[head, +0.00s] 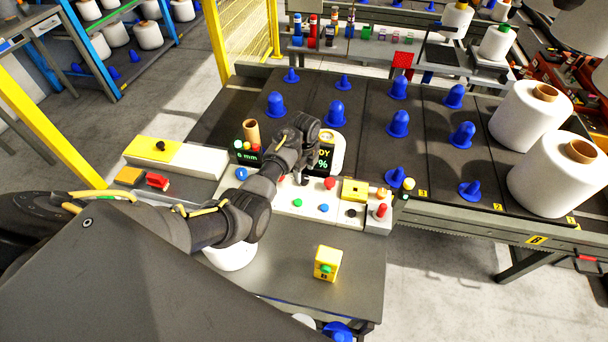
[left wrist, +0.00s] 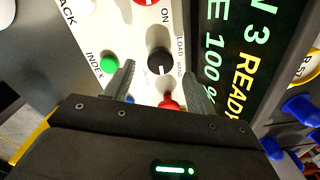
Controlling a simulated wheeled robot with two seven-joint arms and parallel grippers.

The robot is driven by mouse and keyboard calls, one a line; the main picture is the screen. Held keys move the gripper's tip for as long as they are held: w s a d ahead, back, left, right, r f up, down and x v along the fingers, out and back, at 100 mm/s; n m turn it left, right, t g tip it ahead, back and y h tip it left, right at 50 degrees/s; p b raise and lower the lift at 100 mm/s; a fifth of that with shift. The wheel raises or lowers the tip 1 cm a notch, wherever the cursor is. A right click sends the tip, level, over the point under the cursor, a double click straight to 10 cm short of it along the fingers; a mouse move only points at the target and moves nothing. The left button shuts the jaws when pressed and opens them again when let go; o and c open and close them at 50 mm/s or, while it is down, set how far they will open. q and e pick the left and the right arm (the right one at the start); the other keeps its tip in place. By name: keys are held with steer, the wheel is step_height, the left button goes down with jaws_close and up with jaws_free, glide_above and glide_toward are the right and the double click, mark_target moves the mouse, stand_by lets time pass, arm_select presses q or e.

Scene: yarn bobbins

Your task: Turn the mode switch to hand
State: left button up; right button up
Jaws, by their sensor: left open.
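In the left wrist view a round black knob (left wrist: 160,61) sits on the white control panel (left wrist: 128,30). Small print beside it reads LOAD and, less clearly, HAND. A pale mark shows on the knob; which label it points at I cannot tell. My left gripper (left wrist: 160,86) is open, with one finger on each side near the knob and nothing held. In the head view the left gripper (head: 305,180) reaches down over the panel, and its fingers mostly hide the knob. My right gripper is not in view.
A green INDEX button (left wrist: 109,63) and a red button (left wrist: 168,103) lie close to the fingers. The READY display (left wrist: 245,60) stands right beside the panel.

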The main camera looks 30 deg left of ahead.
mark_target(304, 178)
arm_select(q)
steer(key=shift+f, duration=1.65)
steer(key=c, duration=1)
